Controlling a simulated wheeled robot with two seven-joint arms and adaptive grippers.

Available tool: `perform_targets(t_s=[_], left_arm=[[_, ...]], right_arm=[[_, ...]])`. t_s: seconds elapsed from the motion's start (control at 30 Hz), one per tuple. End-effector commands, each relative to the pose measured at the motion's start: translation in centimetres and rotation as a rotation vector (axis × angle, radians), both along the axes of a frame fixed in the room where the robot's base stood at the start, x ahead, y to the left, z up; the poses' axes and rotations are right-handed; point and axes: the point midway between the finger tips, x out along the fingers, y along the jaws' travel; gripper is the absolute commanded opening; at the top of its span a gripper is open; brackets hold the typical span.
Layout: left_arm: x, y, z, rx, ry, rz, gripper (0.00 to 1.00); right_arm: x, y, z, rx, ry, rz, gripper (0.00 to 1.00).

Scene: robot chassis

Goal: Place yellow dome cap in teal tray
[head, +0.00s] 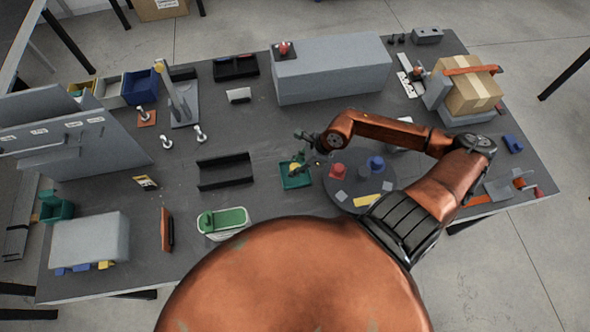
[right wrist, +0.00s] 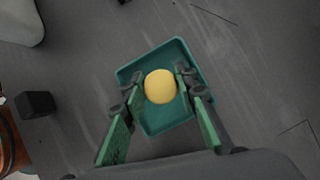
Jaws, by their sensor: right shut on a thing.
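The yellow dome cap (right wrist: 160,87) is between the fingertips of my right gripper (right wrist: 160,90), which is shut on it. In the right wrist view the cap appears over the teal tray (right wrist: 158,126), inside its rim. I cannot tell whether the cap touches the tray floor. In the head view the teal tray (head: 296,181) lies on the grey table left of the round disc, with the yellow cap (head: 294,167) and my right gripper (head: 299,164) over its upper part. My left gripper is not in view.
A round grey disc (head: 358,208) beside the tray holds a red piece (head: 337,170), a blue piece (head: 376,163) and a yellow block (head: 366,201). A black channel tray (head: 225,171) lies to the left. A long grey box (head: 333,68) stands behind. The table between is clear.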

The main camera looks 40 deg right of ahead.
Motion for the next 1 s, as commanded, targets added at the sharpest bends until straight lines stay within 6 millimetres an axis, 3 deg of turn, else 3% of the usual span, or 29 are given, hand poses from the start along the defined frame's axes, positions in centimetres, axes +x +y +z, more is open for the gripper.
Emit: perform_targets(t_s=[0.2, 0.47, 0.5, 0.7, 1.0], left_arm=[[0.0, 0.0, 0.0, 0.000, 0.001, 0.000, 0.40], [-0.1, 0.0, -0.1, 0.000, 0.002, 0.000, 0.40], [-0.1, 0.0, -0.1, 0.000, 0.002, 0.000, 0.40], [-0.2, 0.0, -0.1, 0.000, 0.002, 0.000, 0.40], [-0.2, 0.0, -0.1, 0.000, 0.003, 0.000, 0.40]], right_arm=[[-0.1, 0.1, -2.7, 0.001, 0.001, 0.001, 0.11], [-0.1, 0.1, -2.9, 0.000, 0.002, 0.002, 0.11], [-0.2, 0.1, -2.9, 0.000, 0.002, 0.002, 0.28], [-0.2, 0.1, -2.9, 0.000, 0.002, 0.001, 0.42], [-0.2, 0.1, -2.8, 0.000, 0.001, 0.000, 0.45]])
